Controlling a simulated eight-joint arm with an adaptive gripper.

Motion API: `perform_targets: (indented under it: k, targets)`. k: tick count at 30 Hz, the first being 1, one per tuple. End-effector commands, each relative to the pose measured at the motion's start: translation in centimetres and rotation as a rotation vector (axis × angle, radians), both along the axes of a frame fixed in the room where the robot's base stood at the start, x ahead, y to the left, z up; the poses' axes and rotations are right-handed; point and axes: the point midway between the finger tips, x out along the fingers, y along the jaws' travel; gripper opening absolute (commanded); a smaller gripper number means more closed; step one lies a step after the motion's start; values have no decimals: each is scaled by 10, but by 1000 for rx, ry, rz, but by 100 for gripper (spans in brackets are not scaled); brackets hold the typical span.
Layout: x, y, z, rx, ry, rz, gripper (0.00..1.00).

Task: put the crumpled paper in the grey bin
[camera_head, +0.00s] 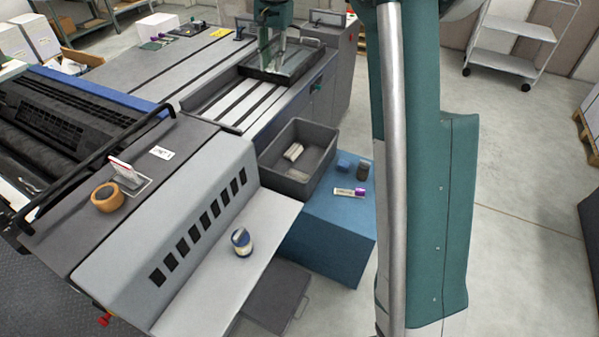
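No other crumpled paper can be made out. My gripper (279,58) is at the top middle, behind the bin in the picture, over a dark tray on the machine. Its fingers are small and blurred, so I cannot tell whether they are open or hold anything. It is apart from the bin.
A blue-and-white can (241,242) stands on the pale shelf. An orange-brown roll (107,197) lies at the left. A cart (505,65) stands at the back right.

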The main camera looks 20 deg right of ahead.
Motion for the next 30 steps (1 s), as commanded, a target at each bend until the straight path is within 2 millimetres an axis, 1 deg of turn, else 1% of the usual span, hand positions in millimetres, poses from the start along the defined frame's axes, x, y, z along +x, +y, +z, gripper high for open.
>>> perform_targets:
  k: [1,3,6,9,18,26,30]
  targets:
    - [4,-16,-3,2,0,-36,17]
    - [7,-32,-3,4,-1,-80,17]
    - [11,-51,-2,7,0,-131,17]
    - [13,-68,-1,10,-1,-174,17]
    - [19,-109,-1,16,-1,-279,17]
    - [19,-106,-34,16,-1,-274,17]
    - [18,-106,-57,16,-1,-274,17]
